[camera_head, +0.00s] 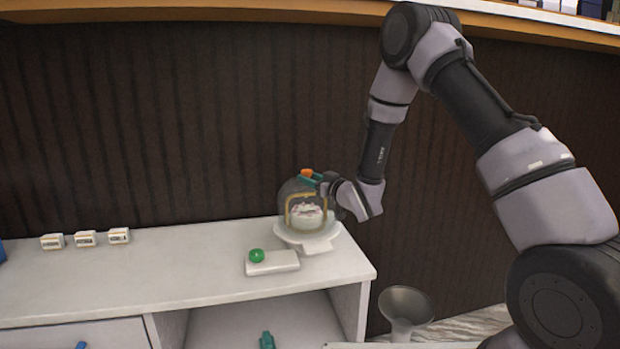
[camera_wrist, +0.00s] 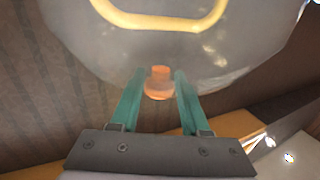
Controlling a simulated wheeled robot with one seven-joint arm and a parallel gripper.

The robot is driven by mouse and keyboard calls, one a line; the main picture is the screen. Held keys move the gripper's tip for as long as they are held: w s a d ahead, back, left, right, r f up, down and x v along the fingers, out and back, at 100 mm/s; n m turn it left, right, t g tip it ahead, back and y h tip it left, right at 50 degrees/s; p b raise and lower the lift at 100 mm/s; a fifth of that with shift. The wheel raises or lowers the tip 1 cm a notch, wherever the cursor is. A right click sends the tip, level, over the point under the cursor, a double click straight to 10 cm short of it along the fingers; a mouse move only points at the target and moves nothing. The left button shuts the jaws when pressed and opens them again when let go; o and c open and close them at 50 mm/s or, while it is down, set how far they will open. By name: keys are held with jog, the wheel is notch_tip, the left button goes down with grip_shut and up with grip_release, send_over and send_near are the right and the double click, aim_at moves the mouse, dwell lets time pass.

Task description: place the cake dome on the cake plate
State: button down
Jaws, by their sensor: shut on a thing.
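The clear cake dome (camera_head: 287,193) stands over the cake plate in the head view, upright or nearly so. It has an orange knob (camera_head: 306,173) on top and a gold band on its side. My gripper (camera_head: 318,178) is shut on the knob; the wrist view shows the orange knob (camera_wrist: 158,80) between my teal fingers, with the clear dome (camera_wrist: 115,60) beyond. The white cake plate (camera_head: 308,243) stands near the counter's right end, with a pale cake (camera_head: 306,215) on it seen through the dome. I cannot tell whether the dome's rim touches the plate.
A white block (camera_head: 283,263) with a green ball (camera_head: 257,255) lies just in front of the plate. Several small white boxes (camera_head: 85,239) stand at the left of the white counter (camera_head: 185,272). The counter between is clear. A grey funnel-shaped object (camera_head: 406,305) is beyond the right edge.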

jog(key=shift+f, duration=0.55)
jog(key=shift+c, duration=1.5)
grip_release()
